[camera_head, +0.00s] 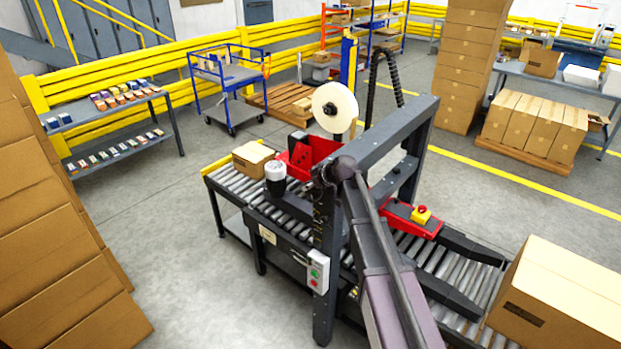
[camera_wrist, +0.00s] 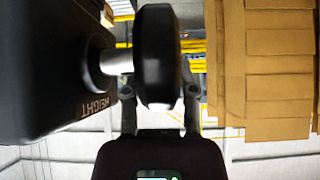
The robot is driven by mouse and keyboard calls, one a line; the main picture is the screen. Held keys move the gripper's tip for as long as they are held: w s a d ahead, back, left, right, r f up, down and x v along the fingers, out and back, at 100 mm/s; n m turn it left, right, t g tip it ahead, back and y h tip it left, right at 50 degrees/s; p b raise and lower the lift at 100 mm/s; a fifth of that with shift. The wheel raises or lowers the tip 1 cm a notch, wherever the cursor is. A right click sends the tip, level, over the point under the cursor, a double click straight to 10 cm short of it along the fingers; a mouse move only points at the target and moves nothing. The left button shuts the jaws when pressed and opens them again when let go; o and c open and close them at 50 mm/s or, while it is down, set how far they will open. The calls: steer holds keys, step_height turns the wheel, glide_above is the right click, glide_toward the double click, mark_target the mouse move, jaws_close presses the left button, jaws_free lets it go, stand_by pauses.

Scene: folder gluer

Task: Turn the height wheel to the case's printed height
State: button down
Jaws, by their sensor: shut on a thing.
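The height wheel is a thick black wheel (camera_wrist: 157,55) on a pale metal shaft (camera_wrist: 116,61). The shaft comes out of a black housing (camera_wrist: 55,70) marked HEIGHT, which reads upside down in the wrist view. My gripper (camera_wrist: 160,95) is shut on the wheel, with one finger on each side of its rim. A cardboard case (camera_head: 254,157) sits on the roller conveyor at the infeed. No printed height can be read.
A larger carton (camera_head: 565,295) sits at the conveyor's right end. Stacked cartons (camera_head: 55,220) stand at left. The floor between the left shelf (camera_head: 110,118) and conveyor is clear.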

steer(key=shift+w+a+g+h+p, duration=0.2)
steer(key=shift+g+h+p, duration=0.6)
steer(key=shift+h+p, duration=0.25)
steer(key=shift+a+f+g+h+p, duration=0.1)
steer(key=shift+f+g+h+p, duration=0.15)
steer(key=shift+g+h, duration=0.3)
steer(key=shift+f+g+h+p, duration=0.15)
steer(key=shift+g+h+p, duration=0.2)
steer(key=shift+h, duration=0.25)
steer(key=g+h, duration=0.1)
steer(key=f+g+h, duration=0.1)
steer(key=h, duration=0.1)
steer(key=shift+f+g+h+b, duration=0.1)
steer(key=shift+g+h+b, duration=0.25)
steer(key=shift+g+h, duration=0.3)
steer(key=shift+c, duration=2)
jaws_free()
steer(key=shift+s, duration=0.1)
